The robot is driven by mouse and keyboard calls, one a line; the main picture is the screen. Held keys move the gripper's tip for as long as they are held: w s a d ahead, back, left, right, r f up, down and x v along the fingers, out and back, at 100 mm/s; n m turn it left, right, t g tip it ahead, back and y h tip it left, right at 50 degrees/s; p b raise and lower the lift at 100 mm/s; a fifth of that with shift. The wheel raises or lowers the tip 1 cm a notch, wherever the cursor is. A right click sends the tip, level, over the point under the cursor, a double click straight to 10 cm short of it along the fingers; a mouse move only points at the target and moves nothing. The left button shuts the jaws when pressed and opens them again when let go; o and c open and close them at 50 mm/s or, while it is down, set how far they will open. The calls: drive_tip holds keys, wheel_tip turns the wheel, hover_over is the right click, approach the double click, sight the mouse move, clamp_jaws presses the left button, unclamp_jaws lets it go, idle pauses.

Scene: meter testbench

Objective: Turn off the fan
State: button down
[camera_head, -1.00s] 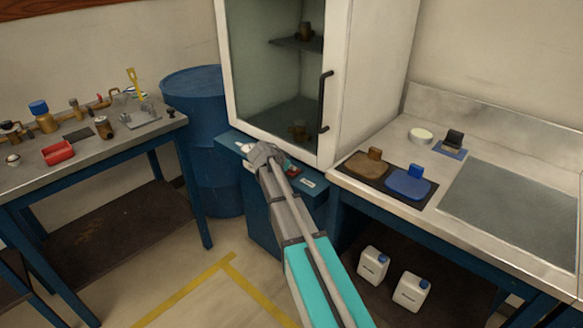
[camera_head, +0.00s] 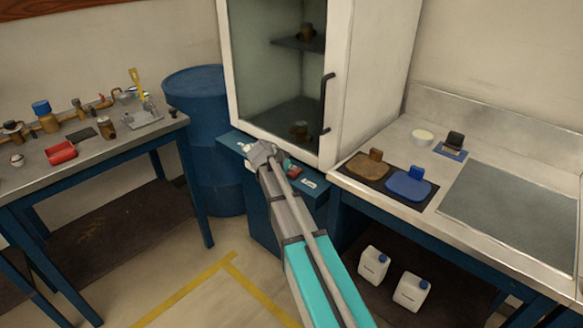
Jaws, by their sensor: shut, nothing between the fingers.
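A white-framed glass cabinet (camera_head: 360,90) stands on a blue base (camera_head: 262,205). The front ledge of that base carries a red control (camera_head: 291,170) and a small white label (camera_head: 309,184), just right of my arm's end. No fan is plainly visible; which control belongs to one cannot be told. My gripper (camera_head: 246,147) is at the left part of the ledge, below the cabinet door. It looks shut and empty, small in view and partly hidden by my arm. My wrist covers part of the ledge.
A blue barrel (camera_head: 205,135) stands left of the cabinet. A workbench (camera_head: 30,178) with brass fittings and a red tray (camera_head: 61,152) is at the left. A counter (camera_head: 450,240) with brown and blue items is at the right.

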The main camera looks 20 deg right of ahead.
wheel_tip(320, 180, up, 3)
drive_tip(key=p, duration=0.2)
drive_tip(key=shift+a+r+p, duration=0.15)
drive_tip(key=shift+p, duration=0.25)
drive_tip(key=p+v, duration=0.5)
drive_tip(key=v, duration=0.4)
drive_tip(key=shift+s+a+p, duration=0.35)
drive_tip(key=shift+a, duration=0.2)
drive_tip(key=shift+w+d, duration=0.1)
drive_tip(key=shift+w+d+r+h, duration=0.1)
drive_tip(key=shift+w+d+h, duration=0.25)
drive_tip(key=shift+d, duration=0.1)
drive_tip(key=shift+w+d+b, duration=0.1)
drive_tip(key=shift+b, duration=0.25)
drive_tip(key=b, duration=0.6)
hover_over(292, 172)
wheel_tip(292, 172, down, 6)
drive_tip(key=shift+w+f, duration=0.15)
drive_tip(key=shift+w+d+f+b, duration=0.1)
drive_tip(key=shift+d+f+b, duration=0.1)
drive_tip(key=shift+f+b, duration=0.8)
drive_tip(key=shift+w+d+f+b, duration=0.1)
drive_tip(key=shift+d+f+b, duration=0.05)
drive_tip(key=shift+f+b, duration=0.8)
